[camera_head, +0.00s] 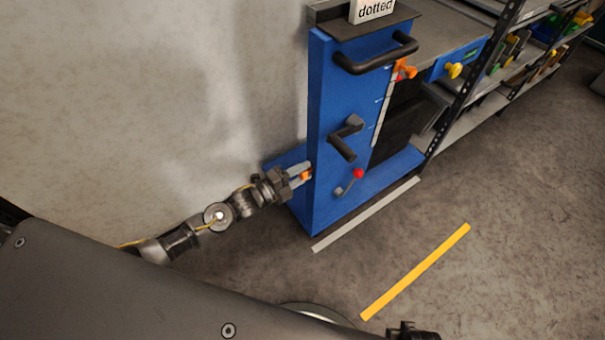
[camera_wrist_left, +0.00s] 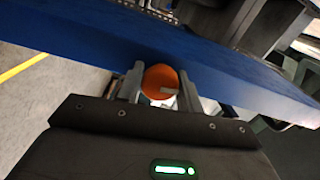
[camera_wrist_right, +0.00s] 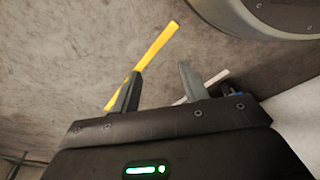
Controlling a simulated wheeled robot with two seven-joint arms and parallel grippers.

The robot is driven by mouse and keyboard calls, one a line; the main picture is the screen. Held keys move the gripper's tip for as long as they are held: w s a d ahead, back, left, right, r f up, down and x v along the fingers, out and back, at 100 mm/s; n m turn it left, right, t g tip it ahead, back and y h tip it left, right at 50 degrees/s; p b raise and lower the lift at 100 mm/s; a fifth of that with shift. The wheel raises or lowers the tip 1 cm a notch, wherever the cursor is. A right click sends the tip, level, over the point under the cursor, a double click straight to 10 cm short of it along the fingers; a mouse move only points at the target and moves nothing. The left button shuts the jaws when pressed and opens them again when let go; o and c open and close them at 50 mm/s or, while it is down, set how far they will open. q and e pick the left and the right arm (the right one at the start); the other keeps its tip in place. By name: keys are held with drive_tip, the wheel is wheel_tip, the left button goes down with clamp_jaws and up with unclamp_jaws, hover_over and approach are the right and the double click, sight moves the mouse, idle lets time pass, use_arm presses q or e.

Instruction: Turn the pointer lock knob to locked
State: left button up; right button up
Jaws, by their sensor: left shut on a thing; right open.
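An orange round knob (camera_wrist_left: 157,76) is on the side face of the blue cabinet (camera_head: 335,110). A small light pointer mark crosses the knob's front, pointing to the right in the left wrist view. My left gripper (camera_wrist_left: 158,85) has its two fingers on either side of the knob and is shut on it. In the head view the left gripper (camera_head: 302,174) reaches the cabinet's left side, and only a bit of orange shows between its fingers. My right gripper (camera_wrist_right: 160,78) is open and empty above the floor. I see no lock markings.
A shelf rack (camera_head: 480,85) stands to the right. A yellow floor strip (camera_head: 415,272) lies on open floor.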

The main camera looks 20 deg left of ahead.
use_arm(q)
drive_tip(key=shift+f+m, duration=0.1)
drive_tip(key=shift+m, duration=0.4)
use_arm(e)
drive_tip(key=shift+w+a+r, duration=0.1)
drive_tip(key=shift+r, duration=0.2)
drive_tip(key=shift+w+r, duration=0.1)
drive_tip(key=shift+r, duration=0.05)
use_arm(q)
drive_tip(key=o, duration=1)
drive_tip(key=v, duration=1.1)
use_arm(e)
drive_tip(key=shift+w+a+r, duration=0.1)
drive_tip(key=shift+w, duration=0.1)
